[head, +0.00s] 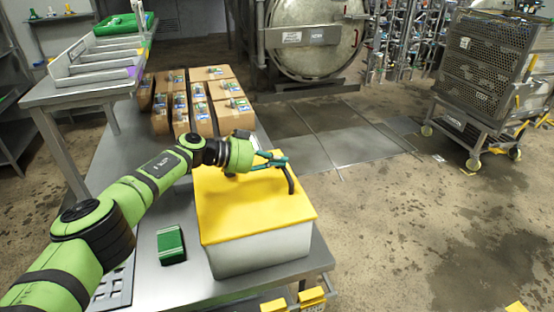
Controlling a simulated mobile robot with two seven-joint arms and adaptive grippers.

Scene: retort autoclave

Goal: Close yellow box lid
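The yellow lid (255,212) lies over a white box (262,250) at the front end of the steel table. The lid looks flat and level, with its front edge along the top of the white wall; the back edge is partly hidden by my arm. My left gripper (277,162) is over the back part of the lid, very near its surface. A dark curved piece (290,181) shows at its fingertips; I cannot tell whether it is a handle or part of the gripper. Whether the fingers are open or shut is unclear. My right gripper is not in view.
A small green box (171,245) stands on the table (150,216) left of the white box. Several brown cartons (232,115) stand behind it. A side table with trays (95,65) is at upper left. A caged cart (490,70) stands at right; the floor between is clear.

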